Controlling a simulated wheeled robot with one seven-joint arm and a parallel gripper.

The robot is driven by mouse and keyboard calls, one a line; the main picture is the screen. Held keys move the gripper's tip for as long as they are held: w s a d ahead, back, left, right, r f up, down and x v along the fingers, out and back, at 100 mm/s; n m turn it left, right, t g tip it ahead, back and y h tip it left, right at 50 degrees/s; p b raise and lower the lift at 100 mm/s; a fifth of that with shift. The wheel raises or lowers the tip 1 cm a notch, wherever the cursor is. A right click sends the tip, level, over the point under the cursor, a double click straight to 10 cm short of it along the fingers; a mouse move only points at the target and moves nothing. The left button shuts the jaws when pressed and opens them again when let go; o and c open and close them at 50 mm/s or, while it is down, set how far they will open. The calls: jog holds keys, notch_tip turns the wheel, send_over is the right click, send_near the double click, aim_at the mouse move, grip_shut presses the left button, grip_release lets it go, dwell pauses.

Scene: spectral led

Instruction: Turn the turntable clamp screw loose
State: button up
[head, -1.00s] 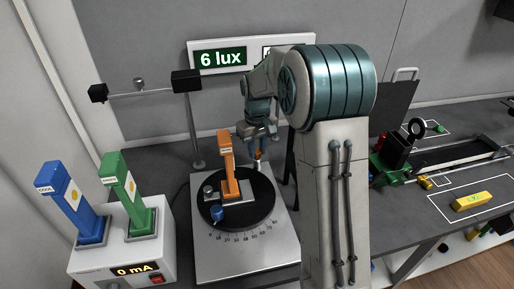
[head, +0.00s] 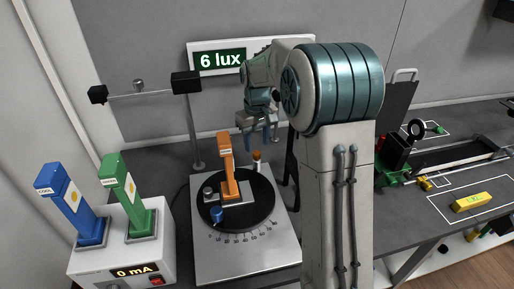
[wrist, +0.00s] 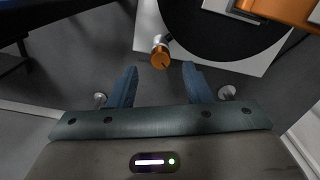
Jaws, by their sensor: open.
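The black turntable disc (head: 262,200) sits on a pale square base (head: 210,262) and bears an orange lamp post (head: 228,165). A copper-capped knob (head: 257,157), which looks like the clamp screw, stands at the far edge of the base behind the disc. It also shows in the wrist view (wrist: 160,54), with a dark mark on its cap. My gripper (head: 260,146) is above and behind the knob, open and empty. In the wrist view, the knob lies just beyond the two blue fingertips (wrist: 160,76), apart from both.
A blue knob (head: 217,214) is at the disc's near left. Blue (head: 70,205) and green (head: 128,195) lamp posts stand on a power box (head: 102,255) at left. A sensor bar stand (head: 193,130) rises behind. A yellow block (head: 470,201) lies far right.

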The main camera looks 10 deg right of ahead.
aim_at(257, 153)
notch_tip(257, 153, up, 10)
jog(key=shift+r, duration=0.15)
dwell(1.7)
